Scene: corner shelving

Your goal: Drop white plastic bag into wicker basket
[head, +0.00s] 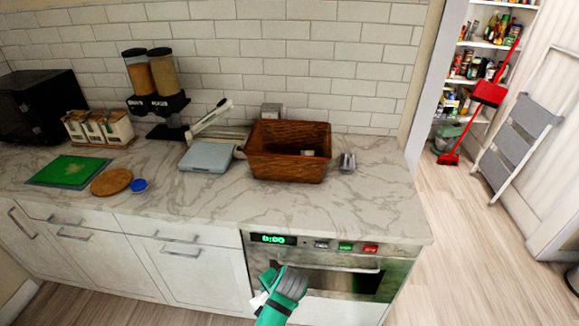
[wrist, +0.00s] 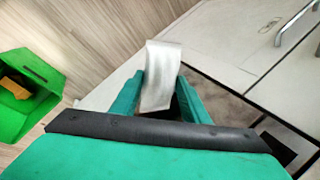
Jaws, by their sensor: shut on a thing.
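The wicker basket (head: 285,168) is brown and stands upright on the marble counter in the head view. A small pale item shows inside it; the rest of its inside is hidden or dark. My teal gripper (head: 276,285) is low in front of the oven, below the counter top and nearer to me than the basket. In the wrist view my gripper (wrist: 160,98) is shut on the white plastic bag (wrist: 162,72), which shows as a pale, shiny strip standing up between the fingers. In the head view a pale grey shape shows at my gripper's end.
The counter edge and oven (head: 330,280) lie between my gripper and the basket. A scale (head: 207,158) stands left of the basket and a small metal item (head: 347,162) right. A green bin (wrist: 22,118) shows in the wrist view. Counter in front of the basket is clear.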

